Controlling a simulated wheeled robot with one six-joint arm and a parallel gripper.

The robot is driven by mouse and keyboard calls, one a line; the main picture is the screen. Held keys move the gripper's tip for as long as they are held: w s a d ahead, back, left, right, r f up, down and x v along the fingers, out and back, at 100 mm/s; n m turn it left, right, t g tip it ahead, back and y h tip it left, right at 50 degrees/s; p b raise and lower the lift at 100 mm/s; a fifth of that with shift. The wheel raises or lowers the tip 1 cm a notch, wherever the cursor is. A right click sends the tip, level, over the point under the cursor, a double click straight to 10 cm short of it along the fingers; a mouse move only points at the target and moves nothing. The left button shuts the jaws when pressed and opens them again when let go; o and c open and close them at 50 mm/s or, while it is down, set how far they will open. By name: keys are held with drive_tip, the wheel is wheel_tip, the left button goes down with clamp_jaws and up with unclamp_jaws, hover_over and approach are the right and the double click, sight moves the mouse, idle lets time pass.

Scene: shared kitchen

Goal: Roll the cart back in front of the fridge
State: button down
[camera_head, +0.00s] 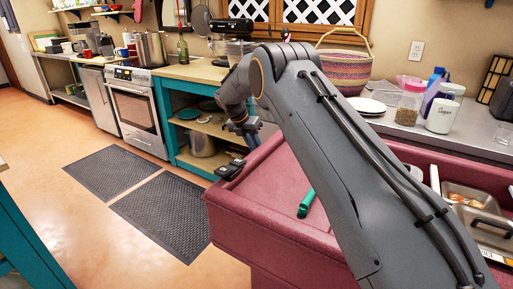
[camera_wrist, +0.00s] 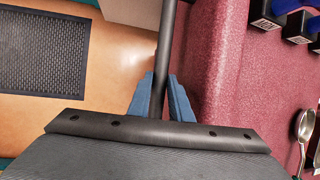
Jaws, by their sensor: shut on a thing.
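The cart (camera_head: 265,225) is maroon, with a raised rim, and stands close in front of me. It fills the right side of the wrist view (camera_wrist: 225,110). My gripper (camera_head: 250,128) is at the cart's far left end, partly hidden by my arm. In the wrist view, its blue fingers (camera_wrist: 160,98) are on either side of a dark bar (camera_wrist: 166,50) beside the cart's edge, and are shut on it. The bar looks like the cart's handle. I cannot make out a fridge in either view.
Dark floor mats (camera_head: 165,210) lie on open orange floor at left. A stove (camera_head: 137,108) and a teal counter (camera_head: 172,125) stand behind. Metal pans (camera_head: 480,205) sit on the cart's right. A green-handled thing (camera_head: 306,203) lies on the cart. A teal table (camera_head: 30,235) is at near left.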

drive_tip(key=shift+w+a+r, duration=0.15)
drive_tip(key=shift+w+a, duration=0.05)
drive_tip(key=shift+a, duration=0.15)
drive_tip(key=c, duration=1.6)
unclamp_jaws()
drive_tip(key=shift+a, duration=0.15)
drive_tip(key=shift+d, duration=0.3)
drive_tip(key=b+v, duration=0.1)
drive_tip(key=v, duration=0.6)
drive_tip(key=shift+s+a+r, duration=0.1)
drive_tip(key=shift+a+r, duration=0.1)
drive_tip(key=shift+r, duration=0.1)
